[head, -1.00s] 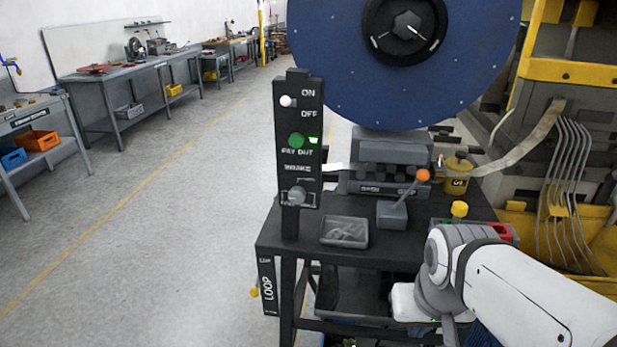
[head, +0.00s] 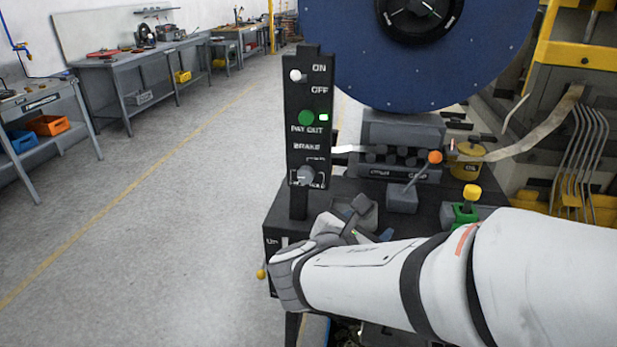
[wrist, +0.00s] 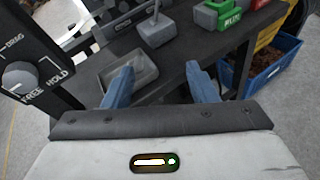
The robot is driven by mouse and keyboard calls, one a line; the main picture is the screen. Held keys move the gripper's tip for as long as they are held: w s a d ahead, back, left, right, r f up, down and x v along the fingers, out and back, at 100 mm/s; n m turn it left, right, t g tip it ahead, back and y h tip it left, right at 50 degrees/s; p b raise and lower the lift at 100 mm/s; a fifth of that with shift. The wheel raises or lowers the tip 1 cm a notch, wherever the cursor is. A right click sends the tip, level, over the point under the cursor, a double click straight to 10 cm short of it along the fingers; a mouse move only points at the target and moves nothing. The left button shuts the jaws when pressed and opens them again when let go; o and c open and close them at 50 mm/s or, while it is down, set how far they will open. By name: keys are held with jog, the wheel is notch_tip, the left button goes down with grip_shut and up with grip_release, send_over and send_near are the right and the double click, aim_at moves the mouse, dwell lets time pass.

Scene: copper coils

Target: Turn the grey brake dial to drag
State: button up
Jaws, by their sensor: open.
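The grey brake dial (head: 306,176) sits low on the black upright panel (head: 310,110), under the word BRAKE. In the wrist view the dial (wrist: 22,78) is at the left edge, with DRAG marked above it, FREE below it and HOLD to its lower right. Its pointer setting is too small to tell. My gripper (head: 362,219) is in front of the stand, below and right of the dial and apart from it. In the wrist view its two blue fingers (wrist: 160,85) are spread with nothing between them.
A grey tray (wrist: 142,70) lies on the black stand beyond my fingers. An orange-knobbed lever (head: 435,157), a yellow knob (head: 471,191) and an oil can (head: 467,160) stand to the right. The blue reel (head: 450,60) is above. The floor at left is clear.

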aim_at(305, 178)
jog(key=a+r+n+t+y, duration=0.4)
jog(key=a+n+t+y, duration=0.2)
jog(key=a+n, duration=0.5)
jog(key=shift+m, duration=0.8)
jog(key=w, duration=0.2)
jog(key=w+a, duration=0.1)
jog(key=w, duration=0.4)
jog(key=shift+w+a+f, duration=0.15)
jog(key=shift+w+f, duration=0.1)
jog(key=shift+w, duration=0.15)
jog(key=c, duration=1)
jog(key=shift+o, duration=0.2)
